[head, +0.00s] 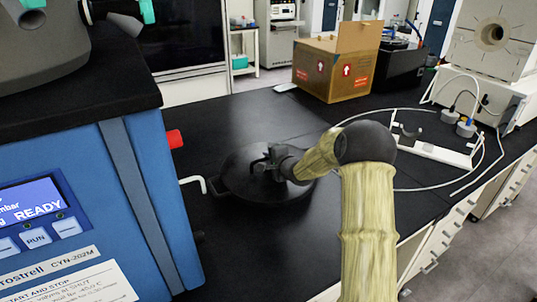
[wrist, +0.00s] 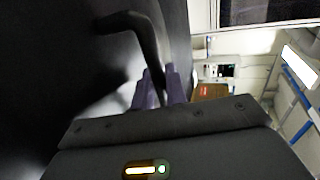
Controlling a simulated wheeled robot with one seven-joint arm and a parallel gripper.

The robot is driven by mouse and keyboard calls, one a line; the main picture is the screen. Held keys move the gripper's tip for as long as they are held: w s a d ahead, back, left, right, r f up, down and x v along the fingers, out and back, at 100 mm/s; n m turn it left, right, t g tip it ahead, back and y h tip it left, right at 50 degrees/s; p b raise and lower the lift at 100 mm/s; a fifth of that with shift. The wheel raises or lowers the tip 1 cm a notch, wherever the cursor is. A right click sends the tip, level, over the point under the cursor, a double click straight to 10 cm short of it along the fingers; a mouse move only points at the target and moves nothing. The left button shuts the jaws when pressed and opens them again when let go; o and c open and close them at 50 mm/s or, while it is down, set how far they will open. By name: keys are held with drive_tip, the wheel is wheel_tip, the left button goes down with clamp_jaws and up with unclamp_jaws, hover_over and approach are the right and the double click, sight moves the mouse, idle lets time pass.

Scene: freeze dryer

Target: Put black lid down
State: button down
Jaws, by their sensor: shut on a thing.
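The black lid (head: 240,187) is a round dark disc over the black bench top, beside the blue freeze dryer. My gripper (head: 262,166) is at the handle on top of the lid, at the end of my yellow-sleeved arm. In the wrist view, the bent black handle (wrist: 137,22) runs down between the two purple-grey fingers of my gripper (wrist: 162,88), which are shut on it. The dark lid face fills the left of that view. Whether the lid touches the bench or hangs just above it, I cannot tell.
The blue freeze dryer (head: 90,180) stands close on the left, with a red knob (head: 174,139) and a white bent pipe (head: 194,183) sticking out towards the lid. A cardboard box (head: 335,65) stands at the back. White tubing and a stand (head: 435,150) lie to the right.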

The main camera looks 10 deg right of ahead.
drive_tip(key=shift+a+r, duration=0.25)
drive_tip(key=shift+f, duration=0.25)
wheel_tip(320, 180, down, 3)
drive_tip(key=shift+d+f, duration=0.1)
drive_tip(key=c, duration=1.8)
unclamp_jaws()
drive_tip(key=shift+f, duration=0.3)
drive_tip(key=shift+c, duration=0.2)
drive_tip(key=o, duration=0.4)
drive_tip(key=shift+r, duration=0.1)
drive_tip(key=shift+o, duration=0.2)
